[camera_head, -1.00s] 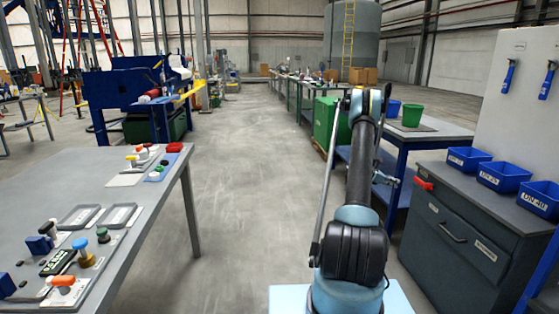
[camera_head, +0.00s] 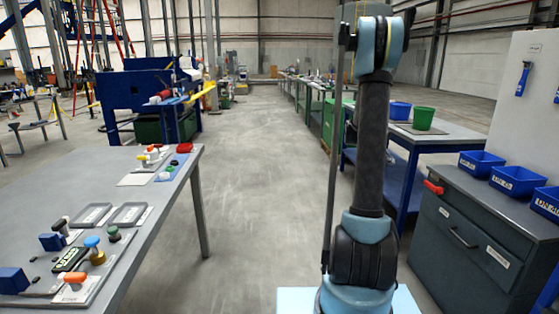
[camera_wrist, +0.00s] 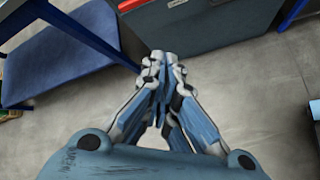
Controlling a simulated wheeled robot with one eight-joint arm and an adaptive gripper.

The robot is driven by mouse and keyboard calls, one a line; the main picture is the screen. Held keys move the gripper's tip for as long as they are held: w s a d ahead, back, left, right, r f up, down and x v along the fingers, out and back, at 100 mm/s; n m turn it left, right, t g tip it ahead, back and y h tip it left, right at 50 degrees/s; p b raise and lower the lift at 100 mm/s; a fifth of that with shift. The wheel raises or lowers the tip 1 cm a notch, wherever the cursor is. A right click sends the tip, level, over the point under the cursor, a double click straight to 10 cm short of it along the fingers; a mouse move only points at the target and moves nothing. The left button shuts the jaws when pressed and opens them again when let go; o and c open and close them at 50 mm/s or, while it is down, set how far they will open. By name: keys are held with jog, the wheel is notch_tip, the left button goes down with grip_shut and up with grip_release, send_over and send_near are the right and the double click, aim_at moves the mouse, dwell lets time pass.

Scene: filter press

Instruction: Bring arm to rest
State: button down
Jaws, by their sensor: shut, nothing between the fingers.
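My gripper (camera_wrist: 157,62) shows in the wrist view with its fingertips together, shut and empty. It hangs above the grey floor, in front of the dark cabinet and beside the blue lower shelf of a bench. In the head view my arm stands nearly upright on its base, right of the middle. My gripper cannot be made out in that view.
A grey table (camera_head: 150,215) with stamps and trays stands at the left. At the right are a dark cabinet (camera_head: 450,275) with blue bins (camera_head: 518,181) and a blue-framed bench (camera_head: 445,142) with a green bucket (camera_head: 423,118). The aisle floor (camera_head: 260,200) between is clear.

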jog(key=s+a+r+m+y, duration=0.2)
jog(key=s+a+r+m, duration=0.1)
jog(key=s+a, duration=0.7)
jog(key=s+a+r+m+y, duration=0.25)
jog(key=s+a, duration=0.45)
jog(key=s, duration=0.5)
jog(key=s+a+f+m+y, duration=0.1)
jog(key=s+a+f+m, duration=0.1)
jog(key=s, duration=0.5)
jog(key=s+a+f+m+y, duration=0.2)
jog(key=s+a+f, duration=0.2)
jog(key=s+a, duration=0.3)
jog(key=s+a+f+m+y, duration=0.1)
jog(key=s+a+f, duration=0.3)
jog(key=s, duration=0.4)
jog(key=shift+s+a+m+y, duration=0.35)
jog(key=shift+s+a+m, duration=0.1)
jog(key=shift+m, duration=0.4)
